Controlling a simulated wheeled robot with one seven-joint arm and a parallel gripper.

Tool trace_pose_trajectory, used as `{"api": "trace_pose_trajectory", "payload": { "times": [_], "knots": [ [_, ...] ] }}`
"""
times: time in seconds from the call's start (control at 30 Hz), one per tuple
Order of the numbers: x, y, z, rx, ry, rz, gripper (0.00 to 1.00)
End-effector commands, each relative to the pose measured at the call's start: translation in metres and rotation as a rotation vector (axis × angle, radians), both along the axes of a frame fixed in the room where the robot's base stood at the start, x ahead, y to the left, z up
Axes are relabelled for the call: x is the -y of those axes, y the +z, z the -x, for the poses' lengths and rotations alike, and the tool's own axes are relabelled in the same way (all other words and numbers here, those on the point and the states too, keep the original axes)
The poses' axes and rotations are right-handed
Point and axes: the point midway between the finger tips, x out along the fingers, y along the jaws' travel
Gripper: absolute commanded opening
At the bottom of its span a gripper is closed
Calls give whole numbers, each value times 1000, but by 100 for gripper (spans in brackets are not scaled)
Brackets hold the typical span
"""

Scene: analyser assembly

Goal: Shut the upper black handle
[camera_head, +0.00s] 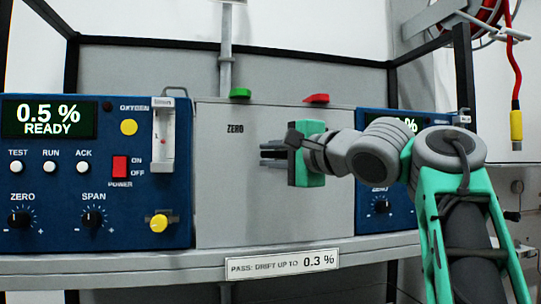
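My gripper (264,155) is in front of the grey panel marked ZERO (225,190), its dark fingers pointing left. Its teal body and wrist lie to the right of the fingers. The fingers show side-on and small, so I cannot tell whether they are open or shut. I cannot make out the upper black handle for sure; my gripper and arm cover part of the panel's right side. I cannot tell whether the fingers touch the panel.
A green lever (239,93) and a red lever (316,99) sit on the panel's top edge. A blue analyser (60,185) with knobs stands at left; another (372,228) is partly behind my arm. A grey shelf (150,262) runs below.

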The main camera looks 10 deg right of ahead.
Motion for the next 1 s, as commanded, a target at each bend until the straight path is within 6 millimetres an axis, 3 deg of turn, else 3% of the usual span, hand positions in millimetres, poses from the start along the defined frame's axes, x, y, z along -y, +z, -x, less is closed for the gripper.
{"api": "trace_pose_trajectory", "payload": {
  "times": [0.23, 0.77, 1.0],
  "knots": [
    [0, 0, 0, 0, 0, 0, 0],
    [0, 0, 0, 0, 0, 13, 0],
    [0, -1, 0, -3, 0, 97, 0]
  ]
}}
